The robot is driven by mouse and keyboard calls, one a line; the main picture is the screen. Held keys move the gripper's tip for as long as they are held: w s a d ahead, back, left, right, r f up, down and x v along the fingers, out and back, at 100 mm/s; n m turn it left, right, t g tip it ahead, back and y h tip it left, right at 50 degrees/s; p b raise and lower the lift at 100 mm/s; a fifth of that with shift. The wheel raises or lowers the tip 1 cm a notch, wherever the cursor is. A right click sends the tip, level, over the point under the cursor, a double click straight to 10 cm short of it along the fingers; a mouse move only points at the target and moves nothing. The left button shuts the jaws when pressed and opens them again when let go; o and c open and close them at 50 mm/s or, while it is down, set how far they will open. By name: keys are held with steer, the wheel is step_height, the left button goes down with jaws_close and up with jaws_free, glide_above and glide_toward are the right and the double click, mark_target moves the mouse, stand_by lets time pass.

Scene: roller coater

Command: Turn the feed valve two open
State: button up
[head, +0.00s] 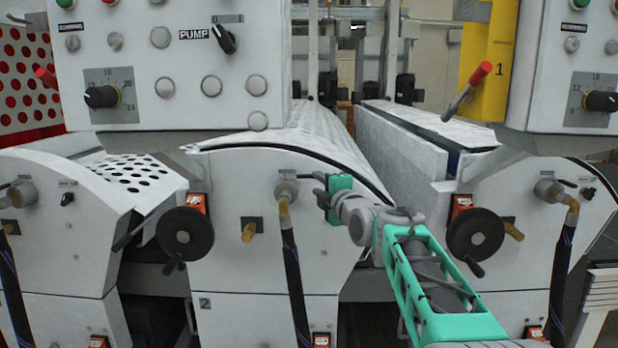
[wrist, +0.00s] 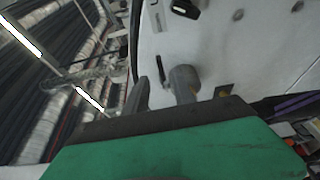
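Feed valve two (head: 286,189) is a grey fitting on the middle machine's white side panel, with a brass elbow and a dark hose below it. My gripper (head: 317,187) is just right of the valve, its dark fingers apart and pointing at it. The gripper hides the panel behind it. In the wrist view the grey valve body (wrist: 184,82) stands just beyond the green gripper body. A thin black lever (wrist: 160,68) stands beside it, close to a dark grey finger (wrist: 139,96). I cannot tell whether a finger touches the lever. Nothing seems held.
A black handwheel (head: 185,234) sits left of the valve, and another handwheel (head: 475,235) is on the right machine. A brass stub (head: 249,232) sticks out between the left wheel and the hose (head: 293,275). Control boxes with a PUMP switch (head: 225,40) hang above.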

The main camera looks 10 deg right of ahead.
mark_target(308, 177)
steer(key=w+p, duration=0.1)
steer(key=w, duration=0.1)
steer(key=w+a+p, duration=0.1)
steer(key=w, duration=0.2)
steer(key=shift+a+r, duration=0.1)
steer(key=shift+w, duration=0.45)
steer(key=shift+c, duration=0.5)
jaws_close()
steer(key=shift+a, duration=0.15)
